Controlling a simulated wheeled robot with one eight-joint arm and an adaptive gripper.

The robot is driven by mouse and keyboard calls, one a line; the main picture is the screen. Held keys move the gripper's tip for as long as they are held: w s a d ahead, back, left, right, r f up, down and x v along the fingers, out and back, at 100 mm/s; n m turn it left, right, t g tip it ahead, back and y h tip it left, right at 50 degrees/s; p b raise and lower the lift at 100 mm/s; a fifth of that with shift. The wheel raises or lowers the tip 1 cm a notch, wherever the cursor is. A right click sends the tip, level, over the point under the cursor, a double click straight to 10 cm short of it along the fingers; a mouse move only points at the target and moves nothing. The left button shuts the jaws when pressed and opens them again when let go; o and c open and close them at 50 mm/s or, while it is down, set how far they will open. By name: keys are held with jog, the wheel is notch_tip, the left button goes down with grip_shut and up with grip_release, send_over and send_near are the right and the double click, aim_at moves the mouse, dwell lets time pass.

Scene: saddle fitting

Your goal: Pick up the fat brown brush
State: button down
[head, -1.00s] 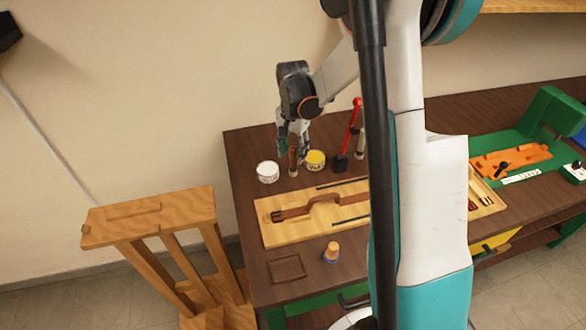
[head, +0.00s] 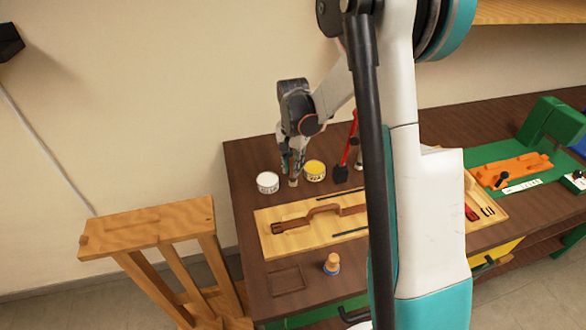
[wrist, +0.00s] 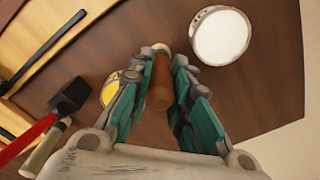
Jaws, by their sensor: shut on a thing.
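The fat brown brush (head: 293,182) is upright at the back left of the table, between the white tin (head: 267,182) and the yellow tin (head: 315,170). My gripper (head: 292,163) comes down on it from above. In the wrist view the brush's brown handle (wrist: 160,82) lies between the two teal-and-grey fingers of my gripper (wrist: 160,85), which are shut on it. I cannot tell whether that end touches the table.
The white tin (wrist: 221,36) and yellow tin (wrist: 112,92) stand close on either side. A black-headed, red-handled hammer (head: 347,150) stands near the yellow tin. A wooden board with a brown strap (head: 320,212) lies in front.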

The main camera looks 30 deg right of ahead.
notch_tip(320, 180, up, 20)
jog(key=p, duration=0.5)
jog(key=shift+f, duration=0.1)
dwell(1.5)
